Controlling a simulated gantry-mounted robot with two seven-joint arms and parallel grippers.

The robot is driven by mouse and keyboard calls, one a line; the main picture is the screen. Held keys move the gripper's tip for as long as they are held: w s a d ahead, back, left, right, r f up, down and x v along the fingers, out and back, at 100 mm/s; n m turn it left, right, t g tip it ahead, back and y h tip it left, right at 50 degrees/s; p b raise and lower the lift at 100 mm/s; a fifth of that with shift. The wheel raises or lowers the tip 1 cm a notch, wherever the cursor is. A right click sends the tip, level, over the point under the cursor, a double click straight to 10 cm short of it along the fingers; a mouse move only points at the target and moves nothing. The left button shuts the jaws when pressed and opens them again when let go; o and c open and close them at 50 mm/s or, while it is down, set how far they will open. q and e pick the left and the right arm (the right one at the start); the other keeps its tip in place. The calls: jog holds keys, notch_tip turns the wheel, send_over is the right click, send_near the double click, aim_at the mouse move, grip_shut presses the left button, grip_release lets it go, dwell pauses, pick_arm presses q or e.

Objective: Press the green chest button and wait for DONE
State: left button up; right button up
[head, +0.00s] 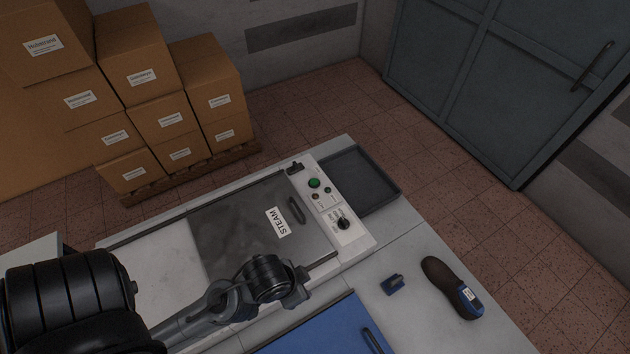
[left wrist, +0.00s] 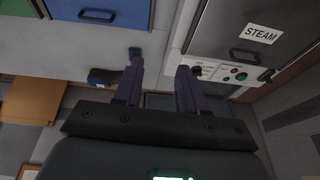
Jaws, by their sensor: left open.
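The steam chest has a dark lid (head: 235,235) with a STEAM label and a light control panel (head: 335,212). The green button (head: 314,183) is at the panel's far end, beside small lamps; it also shows in the left wrist view (left wrist: 241,76). A black knob (head: 343,223) is at the near end. My left gripper (head: 300,285) is open and empty, on the near side of the chest and apart from the button. Its two fingers (left wrist: 160,67) show spread in the left wrist view. No DONE sign is readable. My right gripper is not in view.
A dark tray (head: 357,180) adjoins the panel. A dark shoe last (head: 447,284) with a blue end and a small blue block (head: 393,285) lie on the grey table. A blue lid (head: 325,333) is at the front. Stacked cartons (head: 170,115) stand behind.

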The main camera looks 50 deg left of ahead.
pick_arm(q)
grip_shut()
dwell(0.3)
dwell(1.6)
